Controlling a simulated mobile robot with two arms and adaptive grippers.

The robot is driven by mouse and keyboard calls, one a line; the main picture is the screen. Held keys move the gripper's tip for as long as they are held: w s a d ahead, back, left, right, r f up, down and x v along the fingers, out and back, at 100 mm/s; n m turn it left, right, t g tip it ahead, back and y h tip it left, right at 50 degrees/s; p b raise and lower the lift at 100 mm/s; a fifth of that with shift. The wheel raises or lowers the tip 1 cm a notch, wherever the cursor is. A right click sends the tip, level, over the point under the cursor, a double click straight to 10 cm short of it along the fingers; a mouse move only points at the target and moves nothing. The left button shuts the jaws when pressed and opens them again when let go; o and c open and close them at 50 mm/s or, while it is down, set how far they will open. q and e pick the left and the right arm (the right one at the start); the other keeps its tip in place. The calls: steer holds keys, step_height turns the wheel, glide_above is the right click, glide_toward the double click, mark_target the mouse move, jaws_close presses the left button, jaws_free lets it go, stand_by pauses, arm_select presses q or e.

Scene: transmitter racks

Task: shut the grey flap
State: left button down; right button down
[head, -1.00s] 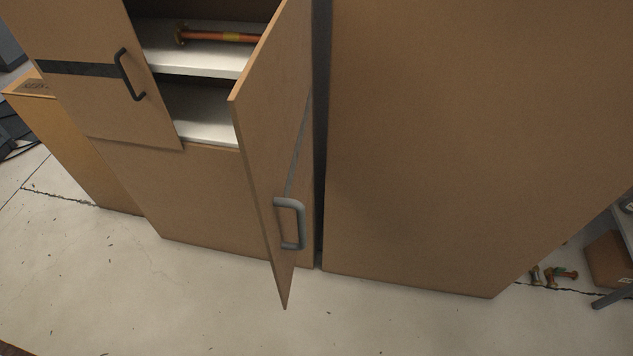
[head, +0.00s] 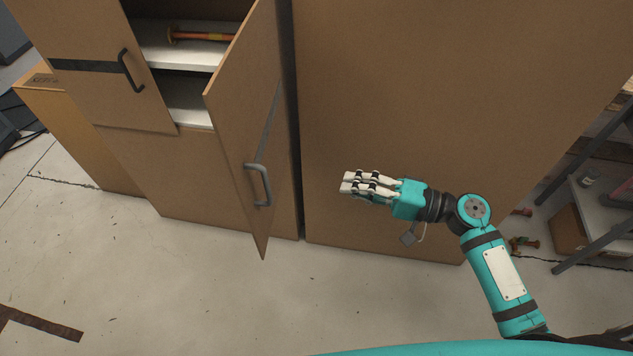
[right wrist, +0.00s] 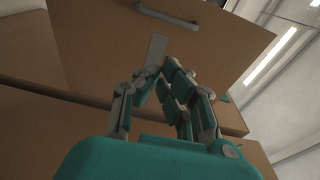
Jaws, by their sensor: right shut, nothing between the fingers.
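The grey flap (head: 240,120) is a brown hinged cabinet door with a grey stripe and a grey bar handle (head: 259,184). It stands open, swung out from the cabinet's right side. My right gripper (head: 348,183) is shut and empty, to the right of the flap and apart from it, in front of the tall brown panel. In the right wrist view the flap (right wrist: 95,45) fills the area ahead, with its handle (right wrist: 168,16) near the top and the closed fingers (right wrist: 160,68) below it. My left gripper is not in view.
The left door (head: 110,90) with a black handle is closed. An orange-handled hammer (head: 200,37) lies on the upper white shelf (head: 180,55) inside. A tall brown panel (head: 400,80) stands right of the flap. The floor in front is clear; a shelf rack stands far right.

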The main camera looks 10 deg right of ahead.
steer(key=s+a+p+x, duration=0.1)
steer(key=p+x, duration=0.4)
steer(key=x, duration=0.7)
steer(key=shift+s+a+f, duration=0.2)
steer(key=shift+s+f, duration=0.05)
steer(key=shift+s, duration=0.3)
steer(key=shift+a, duration=0.15)
